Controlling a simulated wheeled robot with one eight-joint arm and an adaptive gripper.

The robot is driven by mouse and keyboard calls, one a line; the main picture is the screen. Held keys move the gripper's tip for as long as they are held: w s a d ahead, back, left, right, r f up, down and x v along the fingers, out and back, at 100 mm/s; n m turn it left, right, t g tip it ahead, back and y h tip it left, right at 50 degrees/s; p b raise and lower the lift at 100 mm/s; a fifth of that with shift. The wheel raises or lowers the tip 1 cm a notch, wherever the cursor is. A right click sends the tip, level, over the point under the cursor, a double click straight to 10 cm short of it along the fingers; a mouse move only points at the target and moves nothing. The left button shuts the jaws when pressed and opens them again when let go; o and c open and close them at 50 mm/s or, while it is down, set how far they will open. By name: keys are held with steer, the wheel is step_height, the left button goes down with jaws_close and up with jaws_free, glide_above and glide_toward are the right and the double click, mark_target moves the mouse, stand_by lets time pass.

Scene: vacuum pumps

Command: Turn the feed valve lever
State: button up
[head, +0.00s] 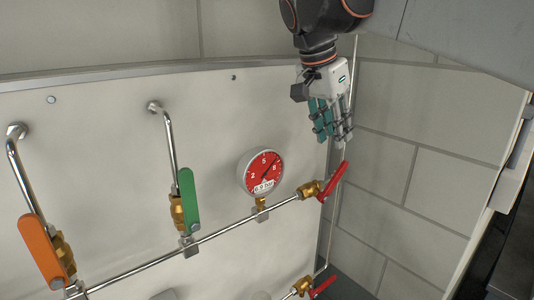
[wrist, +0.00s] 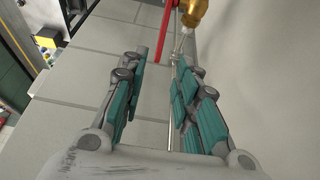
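Several valve levers show in the head view. An orange lever (head: 43,250) is at the left and a green lever (head: 189,200) is left of centre, both on brass valves. An upper red lever (head: 333,182) tilts up to the right from a brass valve (head: 310,189), and a lower red lever (head: 322,286) is below it. No label shows which is the feed valve. My gripper (head: 333,138) is just above the upper red lever, apart from it. In the wrist view, the gripper (wrist: 155,78) is open and empty, with a red lever (wrist: 169,20) and brass valve (wrist: 194,12) beyond its fingertips.
A red pressure gauge (head: 261,171) stands on the horizontal pipe (head: 225,230) left of the upper red lever. The pale back panel (head: 90,130) is behind the pipes. A block wall (head: 420,160) is close on the right.

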mark_target(340, 167)
steer(key=b+x, duration=0.6)
steer(key=x, duration=0.5)
steer(key=shift+f+b, duration=0.2)
steer(key=shift+b, duration=0.15)
jaws_close()
